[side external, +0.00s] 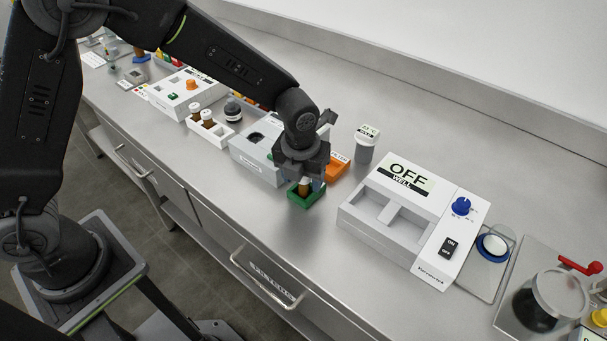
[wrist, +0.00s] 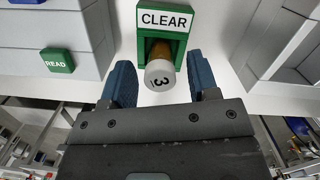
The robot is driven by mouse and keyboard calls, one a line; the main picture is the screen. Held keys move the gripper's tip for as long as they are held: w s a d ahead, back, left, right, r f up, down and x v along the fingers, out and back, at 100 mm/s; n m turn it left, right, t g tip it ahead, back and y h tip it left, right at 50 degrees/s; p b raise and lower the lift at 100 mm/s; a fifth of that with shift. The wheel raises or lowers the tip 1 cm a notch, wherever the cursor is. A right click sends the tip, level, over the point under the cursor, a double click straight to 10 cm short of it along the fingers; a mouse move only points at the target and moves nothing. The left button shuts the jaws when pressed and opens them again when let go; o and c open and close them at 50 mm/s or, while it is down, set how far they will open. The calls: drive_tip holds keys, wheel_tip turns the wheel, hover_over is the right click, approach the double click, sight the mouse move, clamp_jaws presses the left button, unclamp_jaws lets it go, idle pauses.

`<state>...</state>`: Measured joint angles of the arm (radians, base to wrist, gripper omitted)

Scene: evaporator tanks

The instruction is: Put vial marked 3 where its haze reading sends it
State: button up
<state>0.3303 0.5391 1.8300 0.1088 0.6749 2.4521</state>
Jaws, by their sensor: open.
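The vial marked 3 (wrist: 160,78) has a pale cap and a brown body. It stands in the green holder labelled CLEAR (wrist: 163,18), seen from above in the wrist view. My gripper (wrist: 163,74) is open, with one blue finger on each side of the vial's cap and visible gaps between. In the side external view my gripper (side external: 303,178) is low over the green holder (side external: 302,200), and a bit of the brown vial (side external: 304,188) shows beneath it. The vial's lower end is hidden in the holder.
An orange holder (side external: 338,166) is close behind my gripper. A grey-white instrument (side external: 256,160) stands to the left; its green READ button (wrist: 56,62) shows in the wrist view. A white well heater (side external: 385,238) reading OFF stands right. A white rack (side external: 222,132) holds brown vials.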

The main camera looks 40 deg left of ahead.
sight(301, 184)
wheel_tip(301, 184, up, 12)
drive_tip(key=s+f, duration=0.1)
drive_tip(key=s+a+r+n+t, duration=0.1)
drive_tip(key=s+a+r+n, duration=0.4)
drive_tip(key=r+n, duration=0.3)
drive_tip(key=s+a+n+t, duration=0.1)
drive_tip(key=s+a+n, duration=0.3)
drive_tip(key=s+n, duration=0.3)
drive_tip(key=s+a+n+t, duration=0.2)
drive_tip(key=s+a+n, duration=0.2)
drive_tip(key=n, duration=1.3)
drive_tip(key=shift+s+r+n, duration=0.3)
drive_tip(key=shift+s+n, duration=0.1)
drive_tip(key=shift+s, duration=1.45)
